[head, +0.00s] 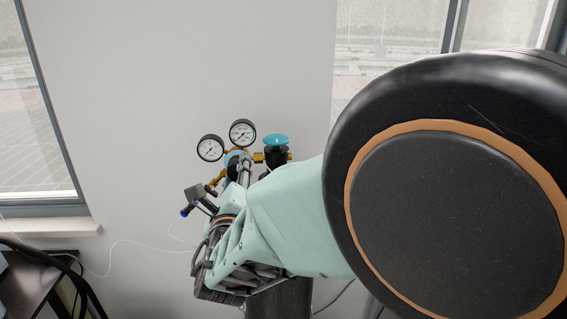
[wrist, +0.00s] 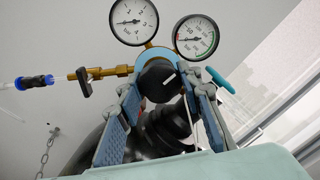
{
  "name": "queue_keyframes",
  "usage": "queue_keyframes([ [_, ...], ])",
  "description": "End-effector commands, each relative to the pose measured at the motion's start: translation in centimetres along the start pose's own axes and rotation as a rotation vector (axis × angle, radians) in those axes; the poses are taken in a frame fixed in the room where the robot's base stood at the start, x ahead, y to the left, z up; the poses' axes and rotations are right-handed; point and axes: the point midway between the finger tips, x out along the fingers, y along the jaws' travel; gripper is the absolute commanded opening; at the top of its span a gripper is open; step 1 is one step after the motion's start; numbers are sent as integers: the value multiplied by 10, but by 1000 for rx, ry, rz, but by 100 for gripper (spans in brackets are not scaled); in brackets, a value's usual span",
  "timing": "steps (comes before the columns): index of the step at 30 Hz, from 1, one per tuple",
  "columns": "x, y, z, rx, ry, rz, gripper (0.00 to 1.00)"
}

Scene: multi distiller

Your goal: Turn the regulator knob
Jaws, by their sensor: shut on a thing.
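The regulator knob (wrist: 160,80) is a black round cap with a white mark, below the two gauges in the wrist view. My gripper (wrist: 165,92) has one blue-padded finger on each side of the knob and is shut on it. In the head view the regulator's brass and blue body (head: 236,158) shows at the middle, and my arm hides the knob and most of the gripper there.
Two round gauges (head: 210,148) (wrist: 133,20) sit just above the knob. A turquoise valve handle (head: 276,140) is at the right, also in the wrist view (wrist: 221,80). A brass outlet with a small black lever (wrist: 84,82) and clear tube extends left. A dark desk (head: 35,285) is at lower left.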

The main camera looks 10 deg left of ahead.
Motion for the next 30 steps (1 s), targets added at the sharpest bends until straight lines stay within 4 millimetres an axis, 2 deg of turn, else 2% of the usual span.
queue_keyframes([
  [9,0,-2,0,-68,-5,-2,9],
  [21,1,-2,0,-70,-6,-2,9],
  [22,1,-2,0,-70,-6,-2,37],
  [26,0,-1,0,-70,-6,-2,51],
  [30,0,-1,0,-70,-5,-1,51],
])
